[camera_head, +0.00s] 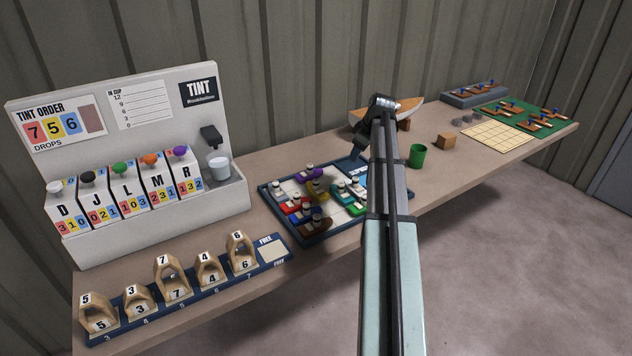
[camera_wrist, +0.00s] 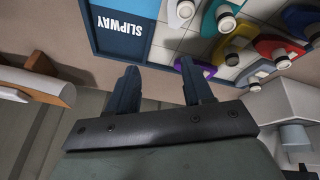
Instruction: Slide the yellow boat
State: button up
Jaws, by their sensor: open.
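The sliding board (camera_head: 271,208) is a blue-framed tray with white cells on the bench, crowded with small coloured boats topped by white knobs. A purple boat (camera_head: 306,173) and a red boat (camera_head: 292,206) show there.
A tint dispenser (camera_head: 130,110) stands at the left behind a row of numbered wooden frames (camera_head: 172,278). Other trays lie farther right.

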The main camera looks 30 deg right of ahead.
aim_at(316, 180)
jog(key=a+r+n+g+y, duration=0.2)
jog(key=a+n+y, duration=0.15)
jog(key=a, duration=0.75)
jog(key=shift+h, duration=0.25)
jog(key=x, duration=0.8)
jog(key=w+x, duration=0.1)
jog(key=x, duration=0.4)
jog(key=shift+w, duration=0.1)
grip_shut()
